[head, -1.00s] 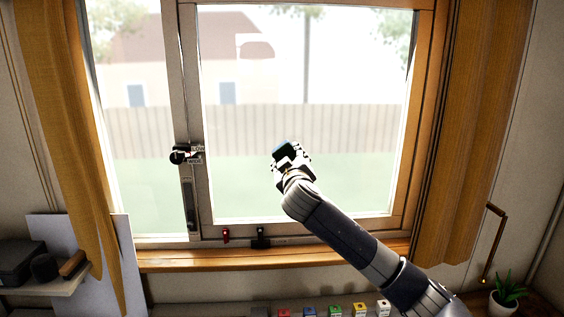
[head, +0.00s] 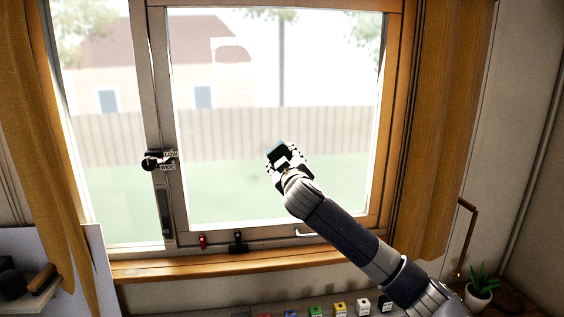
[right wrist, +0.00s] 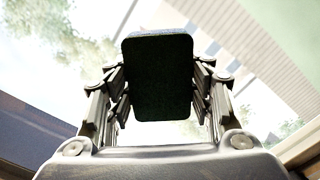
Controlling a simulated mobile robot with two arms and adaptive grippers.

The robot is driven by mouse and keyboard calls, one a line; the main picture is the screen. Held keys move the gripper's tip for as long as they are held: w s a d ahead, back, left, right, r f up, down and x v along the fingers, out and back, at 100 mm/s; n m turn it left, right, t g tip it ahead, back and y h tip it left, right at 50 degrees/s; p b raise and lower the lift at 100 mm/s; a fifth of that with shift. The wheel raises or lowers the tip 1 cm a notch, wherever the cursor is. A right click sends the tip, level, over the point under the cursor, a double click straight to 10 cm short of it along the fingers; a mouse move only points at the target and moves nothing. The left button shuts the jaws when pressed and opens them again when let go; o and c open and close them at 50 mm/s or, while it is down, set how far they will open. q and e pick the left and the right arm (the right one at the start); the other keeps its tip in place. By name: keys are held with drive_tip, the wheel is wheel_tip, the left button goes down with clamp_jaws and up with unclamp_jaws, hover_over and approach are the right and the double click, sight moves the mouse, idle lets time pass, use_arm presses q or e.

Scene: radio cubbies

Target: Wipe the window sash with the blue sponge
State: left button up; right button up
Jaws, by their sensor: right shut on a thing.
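The window sash (head: 172,130) is a light frame around the large pane, with a wooden outer frame at its right. My right gripper (head: 284,160) is in front of the pane's lower middle. It is shut on the blue sponge (head: 279,148), which shows as a small dark blue block at its tip. In the right wrist view the sponge (right wrist: 158,78) looks like a dark, rounded block between the two fingers. I cannot tell whether the sponge touches the glass. My left gripper is not in view.
A black latch (head: 153,160) sits on the left upright. Red (head: 203,241) and black (head: 238,242) fittings are on the lower rail. Curtains hang at both sides. A potted plant (head: 480,287) stands at the lower right, and several coloured boxes line the bottom.

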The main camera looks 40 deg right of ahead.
sight(243, 153)
wheel_tip(243, 153, up, 2)
drive_tip(key=shift+a+r+p, duration=0.1)
drive_tip(key=shift+p, duration=0.4)
drive_tip(key=shift+w+a+p, duration=0.2)
drive_tip(key=shift+w+a, duration=0.3)
drive_tip(key=shift+a, duration=0.3)
drive_tip(key=shift+w+a+p, duration=0.25)
drive_tip(key=shift+w+a, duration=0.25)
drive_tip(key=shift+a, duration=0.3)
drive_tip(key=shift+w+a+p, duration=0.2)
drive_tip(key=shift+w+a, duration=0.3)
drive_tip(key=shift+a, duration=0.3)
drive_tip(key=shift+w+a, duration=0.55)
drive_tip(key=shift+a, duration=0.25)
drive_tip(key=shift+w+a, duration=0.35)
drive_tip(key=shift+a, duration=0.3)
drive_tip(key=shift+w+a, duration=0.6)
drive_tip(key=shift+a, duration=0.2)
drive_tip(key=shift+c, duration=0.3)
drive_tip(key=shift+s, duration=0.1)
drive_tip(key=shift+s+a+f+p, duration=0.25)
drive_tip(key=shift+s+a+p, duration=0.05)
drive_tip(key=shift+a, duration=0.05)
drive_tip(key=shift+v, duration=2.45)
